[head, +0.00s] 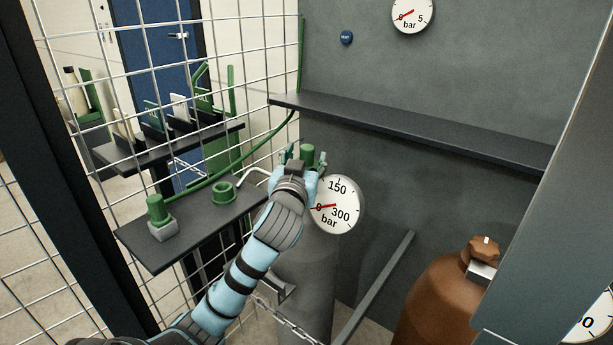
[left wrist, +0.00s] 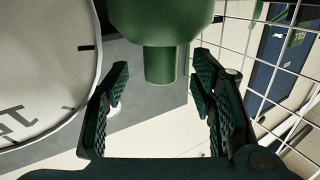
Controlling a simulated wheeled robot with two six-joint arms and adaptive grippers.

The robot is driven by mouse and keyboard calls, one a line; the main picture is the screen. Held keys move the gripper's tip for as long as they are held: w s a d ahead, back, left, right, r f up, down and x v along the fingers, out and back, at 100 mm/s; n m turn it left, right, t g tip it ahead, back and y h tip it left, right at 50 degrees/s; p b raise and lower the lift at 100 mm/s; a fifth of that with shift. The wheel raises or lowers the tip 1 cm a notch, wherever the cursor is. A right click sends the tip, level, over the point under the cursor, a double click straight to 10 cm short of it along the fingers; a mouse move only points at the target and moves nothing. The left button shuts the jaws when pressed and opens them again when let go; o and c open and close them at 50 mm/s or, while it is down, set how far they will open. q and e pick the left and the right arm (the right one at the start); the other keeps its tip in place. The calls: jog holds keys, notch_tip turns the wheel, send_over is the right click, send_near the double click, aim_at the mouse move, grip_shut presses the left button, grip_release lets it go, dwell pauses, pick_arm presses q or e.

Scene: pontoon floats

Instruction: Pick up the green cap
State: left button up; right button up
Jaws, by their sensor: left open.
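A green upright cylinder (head: 307,152), which looks like the green cap, stands just beyond my left gripper (head: 304,162) beside the large gauge. In the left wrist view a green piece (left wrist: 160,65) with a wide body and a narrower round end shows between and beyond the fingers. My left gripper (left wrist: 158,80) is open, with one finger on each side of the narrow end. No contact shows. Its lower part is hidden by my gripper in the head view. My right gripper is not in view.
A pressure gauge (head: 338,206) stands close right of my gripper. A grey cylinder (head: 305,285) is below. The left shelf (head: 195,232) carries a green peg (head: 156,210) in a grey block and a green ring (head: 223,192). Wire mesh (head: 250,60) lies left; a brown cylinder (head: 440,305) stands right.

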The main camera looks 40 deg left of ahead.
pick_arm(q)
jog(key=shift+w+a, duration=0.25)
jog(key=shift+w, duration=0.15)
jog(key=shift+s, duration=0.15)
grip_shut()
